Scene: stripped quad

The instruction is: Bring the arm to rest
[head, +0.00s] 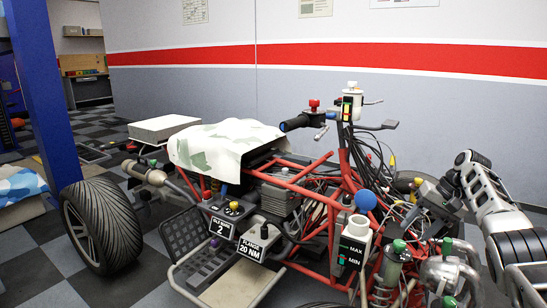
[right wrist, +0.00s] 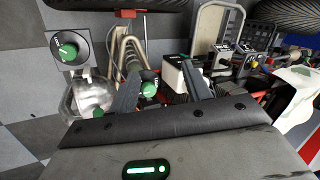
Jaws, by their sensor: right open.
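My right arm (head: 490,195) comes in from the right edge in the head view. Its gripper (head: 428,198) is over the right-hand part of the stripped quad (head: 325,200), in front of the loose cables. In the right wrist view the gripper (right wrist: 160,72) has its two dark fingers spread apart. A green cap (right wrist: 150,88) and part of a white container (right wrist: 178,78) show between and beyond them. I see nothing held, though I cannot tell how far the fingers are from these parts. My left gripper is not in view.
A white reservoir marked MAX and MIN (head: 354,245), a blue ball (head: 366,200) and green-capped parts (head: 399,246) stand near the gripper. Handlebars (head: 345,115) rise behind. A blue post (head: 48,90) stands at left. Checkered floor is open at lower left.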

